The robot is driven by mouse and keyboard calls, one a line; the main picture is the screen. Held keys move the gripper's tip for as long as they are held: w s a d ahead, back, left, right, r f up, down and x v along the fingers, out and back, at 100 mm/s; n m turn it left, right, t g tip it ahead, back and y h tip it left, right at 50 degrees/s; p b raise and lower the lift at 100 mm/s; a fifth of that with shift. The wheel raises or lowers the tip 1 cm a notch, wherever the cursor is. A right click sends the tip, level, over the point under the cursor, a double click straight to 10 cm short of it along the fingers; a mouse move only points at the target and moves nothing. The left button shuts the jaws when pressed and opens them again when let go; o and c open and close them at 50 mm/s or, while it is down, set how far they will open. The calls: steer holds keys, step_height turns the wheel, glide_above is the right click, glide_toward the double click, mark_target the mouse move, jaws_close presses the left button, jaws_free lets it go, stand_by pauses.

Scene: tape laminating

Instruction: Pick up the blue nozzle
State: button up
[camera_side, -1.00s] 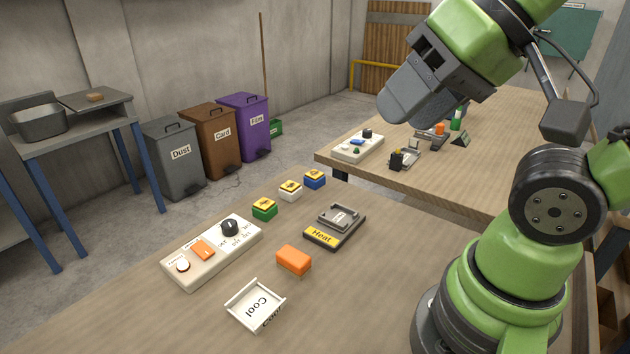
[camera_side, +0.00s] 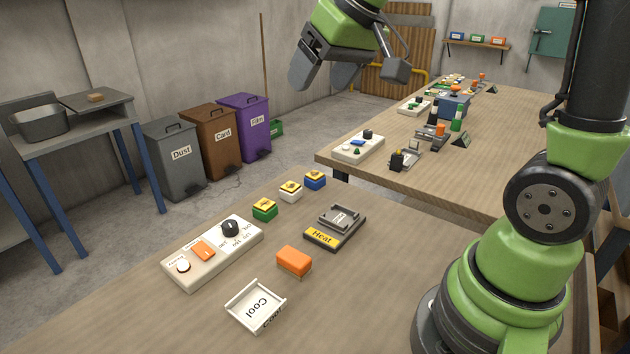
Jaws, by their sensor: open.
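A small blue block with a yellow top, which looks like the blue nozzle (camera_side: 314,181), stands on the near table. It is the rightmost and farthest of three similar pieces in a row. The white one (camera_side: 290,193) and the green one (camera_side: 264,211) stand to its left, nearer the camera. My gripper (camera_side: 320,82) is open and empty, with its two grey fingers spread. It is high in the air, well above the blue nozzle in the picture, and touches nothing.
On the near table (camera_side: 390,300) are a control box (camera_side: 212,252), a heat plate (camera_side: 334,233), an orange block (camera_side: 294,261) and a white Cool tray (camera_side: 256,305). A second table (camera_side: 480,170) with more equipment stands behind.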

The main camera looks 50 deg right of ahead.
steer(key=w+d+f, duration=0.5)
steer(key=w, duration=0.1)
steer(key=n+g+h, duration=0.1)
steer(key=n+g, duration=0.1)
glide_toward(315, 174)
steer(key=x, duration=0.4)
steer(key=shift+a, duration=0.1)
steer(key=shift+x, duration=3.05)
steer(key=shift+c, duration=0.2)
steer(key=c, duration=1)
